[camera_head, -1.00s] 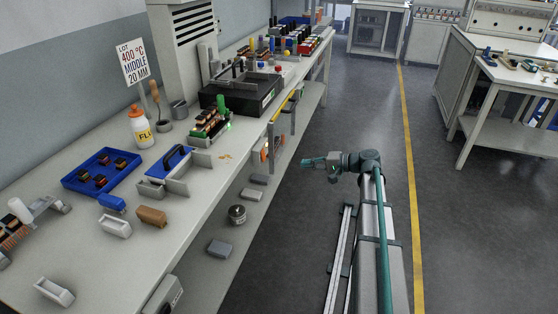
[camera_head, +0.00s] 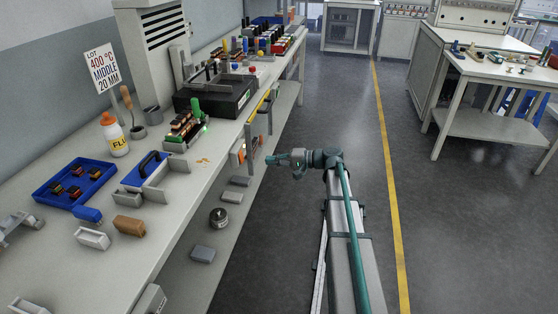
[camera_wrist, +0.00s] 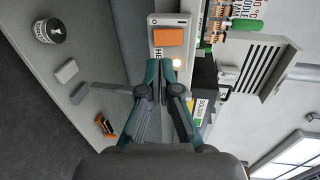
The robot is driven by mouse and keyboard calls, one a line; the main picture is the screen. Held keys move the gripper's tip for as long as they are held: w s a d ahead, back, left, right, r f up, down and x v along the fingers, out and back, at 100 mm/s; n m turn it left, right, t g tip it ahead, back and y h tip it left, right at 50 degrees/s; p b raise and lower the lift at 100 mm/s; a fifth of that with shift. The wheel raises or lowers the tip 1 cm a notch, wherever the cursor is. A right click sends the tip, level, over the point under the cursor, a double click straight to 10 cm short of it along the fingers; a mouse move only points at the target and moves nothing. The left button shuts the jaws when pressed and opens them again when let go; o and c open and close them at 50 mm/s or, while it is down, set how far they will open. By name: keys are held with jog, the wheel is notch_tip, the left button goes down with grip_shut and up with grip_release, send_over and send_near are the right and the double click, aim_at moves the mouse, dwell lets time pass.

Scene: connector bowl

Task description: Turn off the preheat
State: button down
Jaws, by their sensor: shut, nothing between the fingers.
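The preheat switch box (camera_wrist: 168,19), pale with an orange rocker (camera_wrist: 168,37), is at the top middle of the wrist view. A label starting "HE" is partly hidden by my fingers, and a small warm lamp (camera_wrist: 177,62) glows beside it. In the head view the orange rocker (camera_head: 241,153) shows on the bench's front side. My gripper (camera_wrist: 160,64) is shut and empty, its tips pointing toward the box. In the head view my gripper (camera_head: 269,160) is to the right of the box, apparently apart from it. The exact gap cannot be told.
The bench (camera_head: 150,240) holds a blue tray (camera_head: 48,193), a flux bottle (camera_head: 115,138) and a black solder pot (camera_head: 228,100). A lower shelf (camera_head: 185,285) carries a round tin (camera_head: 219,217) and grey blocks. The floor aisle (camera_head: 330,90) to the right is clear.

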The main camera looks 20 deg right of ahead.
aim_at(242, 161)
jog(key=x, duration=0.9)
jog(key=shift+a, duration=0.15)
